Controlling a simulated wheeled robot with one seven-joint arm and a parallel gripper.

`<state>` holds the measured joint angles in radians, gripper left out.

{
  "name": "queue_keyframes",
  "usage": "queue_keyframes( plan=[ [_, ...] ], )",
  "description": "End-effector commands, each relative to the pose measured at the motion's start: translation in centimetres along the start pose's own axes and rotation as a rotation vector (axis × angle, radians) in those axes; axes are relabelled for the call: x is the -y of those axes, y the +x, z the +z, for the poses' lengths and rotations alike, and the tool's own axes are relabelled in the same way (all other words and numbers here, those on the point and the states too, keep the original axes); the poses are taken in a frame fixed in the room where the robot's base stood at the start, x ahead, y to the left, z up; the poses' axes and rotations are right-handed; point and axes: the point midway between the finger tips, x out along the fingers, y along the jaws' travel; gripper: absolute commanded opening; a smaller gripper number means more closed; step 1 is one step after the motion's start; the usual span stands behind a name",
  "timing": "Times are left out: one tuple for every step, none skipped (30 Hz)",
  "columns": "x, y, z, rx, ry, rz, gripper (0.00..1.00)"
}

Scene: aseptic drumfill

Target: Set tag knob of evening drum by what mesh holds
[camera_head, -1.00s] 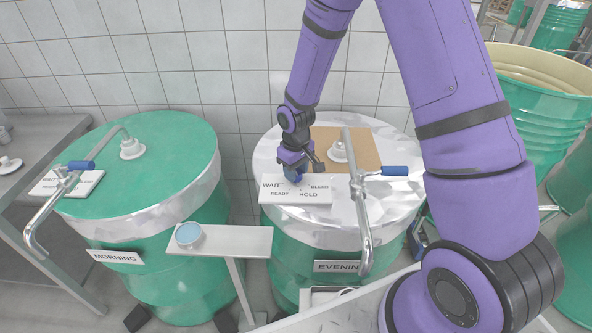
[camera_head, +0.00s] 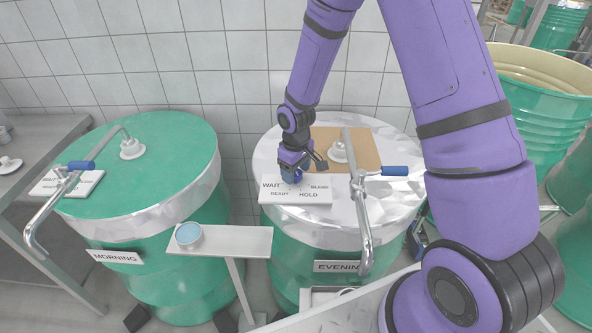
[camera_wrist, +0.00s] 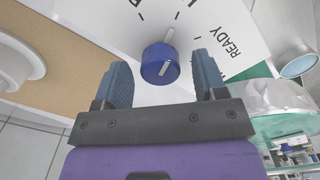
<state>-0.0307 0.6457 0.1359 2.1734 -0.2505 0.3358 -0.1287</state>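The evening drum (camera_head: 290,235) stands at the centre right, with a white tag plate (camera_head: 325,195) on its lid marked WAIT, BLEND, READY and HOLD. The blue knob (camera_wrist: 160,64) on that plate has a pale mark on its top; which word it points to is hard to tell. My gripper (camera_wrist: 162,62) is open, with one finger on each side of the knob and gaps showing between. In the head view my gripper (camera_head: 297,175) is low over the plate's back edge and hides much of the knob. A round pale-blue mesh dish (camera_head: 188,234) shows no clear contents.
The dish sits on a narrow white stand (camera_head: 240,241) between the drums. The morning drum (camera_head: 150,180) stands left with its own plate (camera_head: 85,183). A bent pipe with a blue handle (camera_head: 395,171) crosses the evening lid, right of my gripper. A brown board (camera_head: 360,140) lies behind.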

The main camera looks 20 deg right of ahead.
Motion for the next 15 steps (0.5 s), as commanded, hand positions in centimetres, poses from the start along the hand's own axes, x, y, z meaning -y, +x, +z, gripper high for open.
queue_keyframes(
  plan=[
    [0.0, 0.0, 0.0, 0.0, 0.0, 0.0, 0.65],
    [0.0, 0.0, 0.0, 0.0, 0.0, 0.0, 0.65],
    [0.0, 0.0, 0.0, 0.0, 0.0, 0.0, 0.65],
    [0.0, 0.0, 0.0, 0.0, 0.0, 0.0, 0.65],
    [0.0, -0.1, 0.0, 0.0, 0.0, 0.0, 0.65],
    [0.0, -0.2, 0.0, 0.0, 0.0, 0.0, 0.65],
    [0.0, -0.3, 0.0, -0.001, 0.0, 0.0, 0.65],
    [0.0, -0.5, 0.0, -0.001, 0.0, 0.0, 0.65],
    [0.0, -0.9, 0.0, -0.001, 0.0, 0.0, 0.65],
    [0.0, -1.2, 0.0, -0.001, 0.001, 0.0, 0.65],
    [0.0, -1.7, -0.1, -0.002, 0.001, 0.0, 0.65],
    [0.0, -2.3, -0.1, -0.003, 0.001, 0.001, 0.65],
    [0.0, -2.8, 0.0, -0.003, 0.001, 0.001, 0.65],
    [0.0, -3.4, -0.1, -0.003, 0.001, 0.001, 0.65],
    [-0.1, -4.1, -0.1, -0.004, 0.002, 0.002, 0.65]
  ],
)
